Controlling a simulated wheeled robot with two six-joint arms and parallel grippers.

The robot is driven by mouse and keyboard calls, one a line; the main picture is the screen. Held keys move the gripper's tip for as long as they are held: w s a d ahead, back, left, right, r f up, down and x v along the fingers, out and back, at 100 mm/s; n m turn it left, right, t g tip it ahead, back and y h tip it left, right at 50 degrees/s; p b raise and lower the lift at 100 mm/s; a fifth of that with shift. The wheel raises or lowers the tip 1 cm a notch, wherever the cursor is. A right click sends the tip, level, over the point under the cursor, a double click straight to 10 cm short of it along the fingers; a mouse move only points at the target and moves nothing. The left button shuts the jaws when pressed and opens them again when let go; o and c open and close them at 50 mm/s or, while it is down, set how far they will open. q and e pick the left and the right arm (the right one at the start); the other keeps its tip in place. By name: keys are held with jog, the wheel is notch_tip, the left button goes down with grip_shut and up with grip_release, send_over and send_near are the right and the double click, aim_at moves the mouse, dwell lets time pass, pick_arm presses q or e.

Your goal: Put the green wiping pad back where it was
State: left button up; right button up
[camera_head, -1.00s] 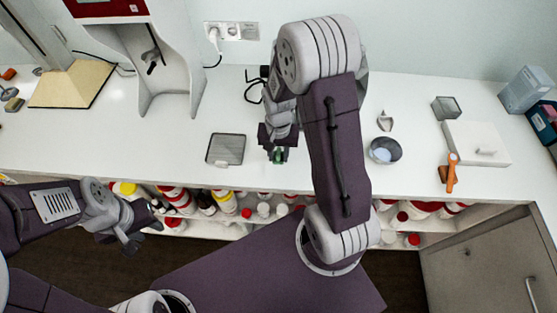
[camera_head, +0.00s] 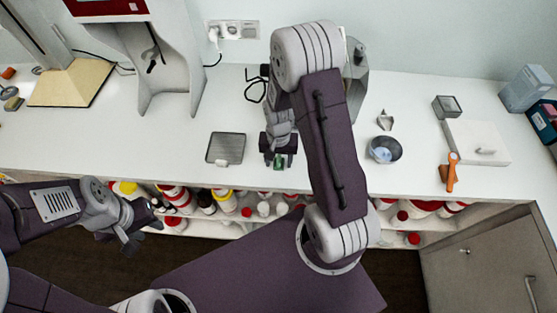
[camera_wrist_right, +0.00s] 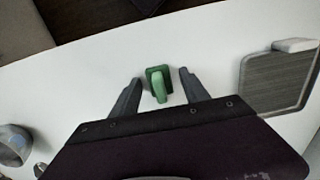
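The green wiping pad (camera_head: 279,166), a small block with a raised grip, is at the counter's front part, right of the flat grey tray (camera_head: 226,147). In the right wrist view the pad (camera_wrist_right: 158,84) stands between the two fingers of my right gripper (camera_wrist_right: 163,91), with a gap on each side. My right gripper (camera_head: 279,158) is open over it in the head view and hides part of it. The tray (camera_wrist_right: 275,82) also shows in the wrist view, with a white piece at its edge. My left gripper (camera_head: 142,232) is open and empty, off the counter's front.
A grey bowl (camera_head: 385,150) and a small pointed metal piece (camera_head: 386,120) stand to the right. Further right are an orange-handled tool (camera_head: 451,172) and a white lidded box (camera_head: 478,143). Bottles (camera_head: 225,200) fill the shelf below.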

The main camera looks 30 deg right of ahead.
aim_at(279, 160)
notch_tip(279, 160, up, 12)
jog(key=r, duration=0.1)
jog(key=s+a+f+n+t, duration=0.1)
jog(key=s+a+n, duration=0.3)
jog(key=s+n, duration=0.2)
jog(key=shift+s+a+f, duration=0.3)
jog(key=shift+s+f, duration=0.05)
jog(key=shift+s, duration=0.65)
